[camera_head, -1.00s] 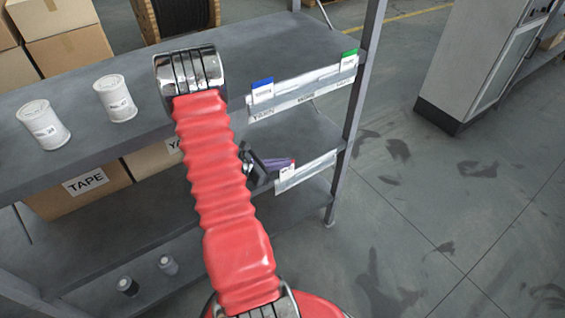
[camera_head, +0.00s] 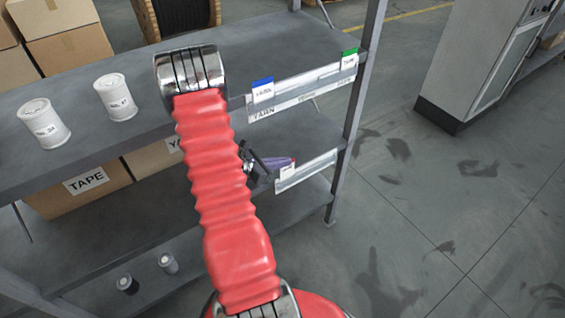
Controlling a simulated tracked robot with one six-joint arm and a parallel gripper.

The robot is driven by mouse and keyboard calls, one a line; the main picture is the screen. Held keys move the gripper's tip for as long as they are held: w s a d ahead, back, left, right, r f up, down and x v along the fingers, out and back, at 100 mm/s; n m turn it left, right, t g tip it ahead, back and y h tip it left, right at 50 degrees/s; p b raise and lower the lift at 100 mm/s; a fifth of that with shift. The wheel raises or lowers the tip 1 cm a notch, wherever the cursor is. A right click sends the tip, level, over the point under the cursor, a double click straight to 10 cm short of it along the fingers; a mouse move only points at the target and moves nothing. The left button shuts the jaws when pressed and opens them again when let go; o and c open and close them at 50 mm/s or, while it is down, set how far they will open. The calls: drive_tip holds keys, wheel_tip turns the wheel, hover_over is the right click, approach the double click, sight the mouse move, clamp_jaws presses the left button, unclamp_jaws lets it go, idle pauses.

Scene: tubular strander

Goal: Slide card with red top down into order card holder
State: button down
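The card with red top (camera_head: 287,171) is small and white and stands at the left part of the lower order card holder (camera_head: 312,168). This holder is a pale strip on the front edge of the lower shelf. The card's lower part overlaps the strip; I cannot tell how deep it sits. My gripper (camera_head: 284,162) comes from the left, with purple fingers close together at the card's top. They look shut on it, and they hide most of the red. My red-sleeved arm hides the gripper's back.
An upper holder (camera_head: 300,92) carries a blue-topped card (camera_head: 263,89) and a green-topped card (camera_head: 349,60). White cans (camera_head: 116,97), a TAPE box (camera_head: 85,185) and small bottles stand on the shelves. A shelf post (camera_head: 355,110) rises at the right. The floor beyond is clear.

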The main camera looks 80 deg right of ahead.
drive_tip(key=shift+f, duration=2.05)
idle(0.8)
drive_tip(key=c, duration=1.9)
unclamp_jaws()
drive_tip(key=shift+c, duration=0.2)
drive_tip(key=v, duration=1.3)
drive_tip(key=shift+w+a+r, duration=0.2)
drive_tip(key=shift+w, duration=0.15)
